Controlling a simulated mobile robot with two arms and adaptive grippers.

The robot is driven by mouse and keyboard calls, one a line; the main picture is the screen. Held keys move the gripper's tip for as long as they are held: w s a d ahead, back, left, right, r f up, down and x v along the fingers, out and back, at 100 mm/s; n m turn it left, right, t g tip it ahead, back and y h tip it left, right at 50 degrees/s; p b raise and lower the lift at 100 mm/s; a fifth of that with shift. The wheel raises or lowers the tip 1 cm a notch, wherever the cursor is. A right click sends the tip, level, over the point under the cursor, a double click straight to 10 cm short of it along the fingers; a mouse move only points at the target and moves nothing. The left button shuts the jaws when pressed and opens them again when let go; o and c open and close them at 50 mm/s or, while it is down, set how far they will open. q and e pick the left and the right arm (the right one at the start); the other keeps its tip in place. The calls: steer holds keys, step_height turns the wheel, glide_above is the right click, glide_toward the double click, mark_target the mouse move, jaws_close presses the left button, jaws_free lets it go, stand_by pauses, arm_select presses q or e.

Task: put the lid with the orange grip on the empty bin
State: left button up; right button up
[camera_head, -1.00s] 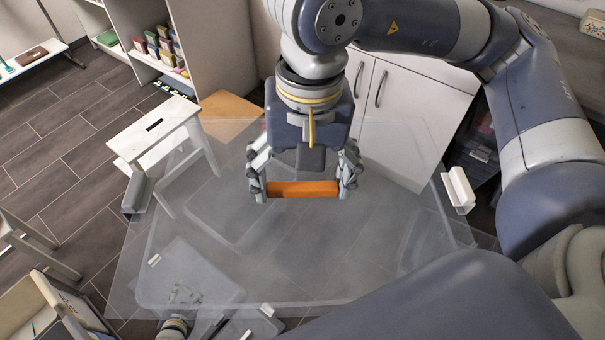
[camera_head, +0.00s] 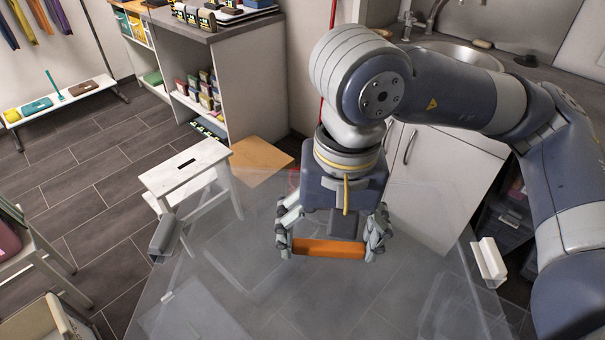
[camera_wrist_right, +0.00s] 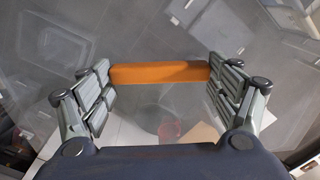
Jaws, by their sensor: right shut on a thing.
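A large clear lid (camera_head: 230,280) with an orange grip (camera_head: 329,249) spans the lower middle of the head view. My right gripper (camera_head: 330,245) is shut on the orange grip, with a finger at each end, and holds the lid up level or nearly so. The orange grip (camera_wrist_right: 160,72) also lies between the fingers (camera_wrist_right: 158,80) in the right wrist view. A grey clip (camera_head: 163,238) and a white clip (camera_head: 488,262) show at the lid's left and right sides. I cannot clearly make out the empty bin through the lid. My left gripper is out of view.
A white stool (camera_head: 188,168) stands behind the lid's left side. A shelf unit (camera_head: 250,85) and white cabinet (camera_head: 450,185) stand behind. A chair (camera_head: 35,250) and an open box (camera_head: 45,320) are at the left. Bare floor (camera_head: 95,190) lies between.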

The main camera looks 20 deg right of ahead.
steer(key=w+d+f+n, duration=0.2)
steer(key=d+f, duration=0.1)
steer(key=f, duration=0.3)
steer(key=w+d+f+n, duration=0.1)
steer(key=w+d+f, duration=0.1)
steer(key=f, duration=0.4)
steer(key=shift+w+d+f+n, duration=0.2)
steer(key=shift+d+f+n, duration=0.15)
steer(key=shift+d, duration=0.5)
